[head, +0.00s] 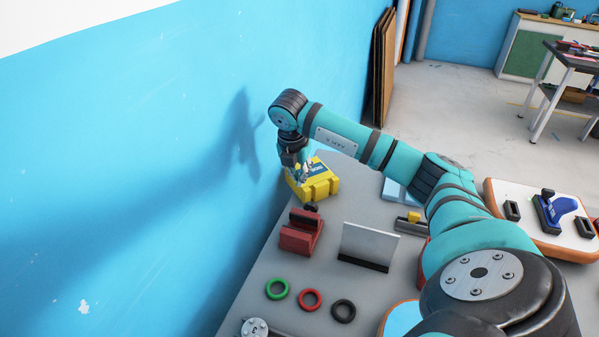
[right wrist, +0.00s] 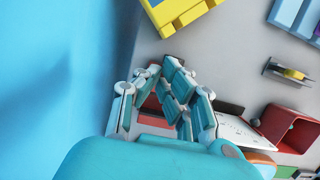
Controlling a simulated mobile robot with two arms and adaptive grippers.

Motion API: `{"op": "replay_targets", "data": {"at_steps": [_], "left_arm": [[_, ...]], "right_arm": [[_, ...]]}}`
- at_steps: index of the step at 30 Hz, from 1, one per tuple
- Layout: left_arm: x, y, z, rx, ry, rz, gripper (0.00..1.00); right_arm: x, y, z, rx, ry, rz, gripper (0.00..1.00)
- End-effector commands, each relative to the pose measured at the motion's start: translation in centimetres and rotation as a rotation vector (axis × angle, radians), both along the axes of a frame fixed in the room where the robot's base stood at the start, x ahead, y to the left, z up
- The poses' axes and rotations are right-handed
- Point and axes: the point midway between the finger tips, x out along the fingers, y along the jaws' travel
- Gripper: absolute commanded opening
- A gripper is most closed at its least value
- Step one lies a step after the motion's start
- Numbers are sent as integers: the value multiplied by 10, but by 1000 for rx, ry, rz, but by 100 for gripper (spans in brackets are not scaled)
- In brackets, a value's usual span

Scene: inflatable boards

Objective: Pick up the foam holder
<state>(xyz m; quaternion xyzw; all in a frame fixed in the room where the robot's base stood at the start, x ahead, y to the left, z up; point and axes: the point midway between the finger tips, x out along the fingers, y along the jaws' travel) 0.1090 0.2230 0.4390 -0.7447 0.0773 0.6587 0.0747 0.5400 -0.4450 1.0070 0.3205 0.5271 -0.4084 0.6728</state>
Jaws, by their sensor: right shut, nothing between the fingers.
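A red block with a dark slot and a dark pad (head: 300,234), which looks like the foam holder though I cannot be sure, stands on the grey table near the blue wall. It also shows partly between and behind the fingers in the right wrist view (right wrist: 150,106). My right gripper (head: 302,174) hangs by the wall, in front of the yellow case, above and apart from the red block. In the right wrist view its teal fingers (right wrist: 158,86) are shut with nothing held. My left gripper is not in view.
A yellow case (head: 318,182) stands behind the red block. A metal plate with a black edge (head: 368,246) is to its right. Green (head: 277,288), red (head: 310,299) and black (head: 343,310) rings lie in front. The blue wall (head: 150,150) is close on the left.

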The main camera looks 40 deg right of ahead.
Motion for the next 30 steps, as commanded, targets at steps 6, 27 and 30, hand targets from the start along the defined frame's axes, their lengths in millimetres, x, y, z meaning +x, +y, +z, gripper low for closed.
{"op": "replay_targets", "data": {"at_steps": [6, 27, 30], "left_arm": [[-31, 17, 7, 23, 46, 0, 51], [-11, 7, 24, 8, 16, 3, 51], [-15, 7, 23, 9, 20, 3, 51]], "right_arm": [[1, -7, -26, -4, 8, -3, 0], [10, -22, -96, -2, 1, 0, 0], [10, -22, -96, -2, 1, 0, 0]]}}
